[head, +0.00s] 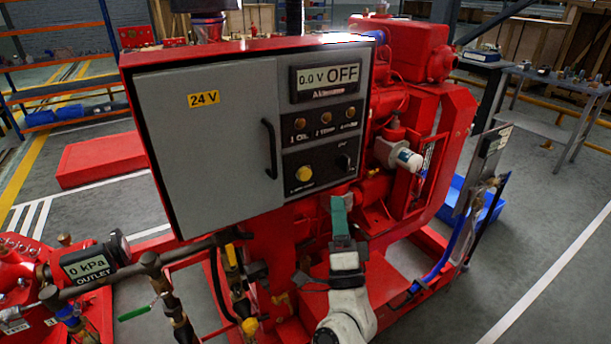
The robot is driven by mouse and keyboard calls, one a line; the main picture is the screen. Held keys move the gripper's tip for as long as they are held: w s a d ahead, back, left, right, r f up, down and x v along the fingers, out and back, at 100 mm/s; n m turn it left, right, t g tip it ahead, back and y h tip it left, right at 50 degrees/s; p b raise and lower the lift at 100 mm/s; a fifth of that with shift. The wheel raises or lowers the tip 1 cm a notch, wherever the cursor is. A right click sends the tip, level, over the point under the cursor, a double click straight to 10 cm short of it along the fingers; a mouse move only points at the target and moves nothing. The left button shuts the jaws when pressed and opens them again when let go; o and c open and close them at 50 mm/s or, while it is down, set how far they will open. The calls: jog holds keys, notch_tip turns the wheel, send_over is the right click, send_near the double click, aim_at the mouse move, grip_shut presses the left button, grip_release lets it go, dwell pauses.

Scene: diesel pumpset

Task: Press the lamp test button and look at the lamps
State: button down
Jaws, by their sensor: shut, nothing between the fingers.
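The red control box (250,45) has a grey door on its left and a control panel on its right. Three small amber-brown lamps (325,118) sit in a row on a black strip, and none looks clearly lit. Below them a yellow round button (304,173) sits on a black plate (325,172); its label is too small to read. A black switch or knob (343,163) is to its right. My gripper (338,200) has teal fingers, pointing up, shut and empty. It appears below and right of the yellow button, apart from it in the picture.
A display (326,78) above the lamps reads 0.0 V OFF. A black door handle (269,148) stands out left of the panel. Pipes and an outlet gauge (87,265) reading 0 kPa are at lower left. The red engine (415,50) is behind right; open floor lies further right.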

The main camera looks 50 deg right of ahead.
jog(key=w+d+b, duration=0.2)
jog(key=w, duration=0.6)
jog(key=shift+d, duration=0.15)
jog(key=shift+w, duration=0.1)
dwell(1.9)
jog(key=shift+w+d, duration=0.15)
jog(key=shift+w, duration=0.2)
jog(key=shift+w+d+b, duration=0.1)
jog(key=shift+w+b, duration=0.2)
jog(key=shift+w, duration=0.05)
dwell(0.7)
dwell(0.3)
jog(key=shift+s+a, duration=0.25)
jog(key=shift+s, duration=0.55)
jog(key=shift+p, duration=0.3)
jog(key=s, duration=0.2)
jog(key=s+a+p, duration=0.1)
jog(key=s, duration=0.1)
jog(key=shift+s+a, duration=0.2)
jog(key=shift+s, duration=0.2)
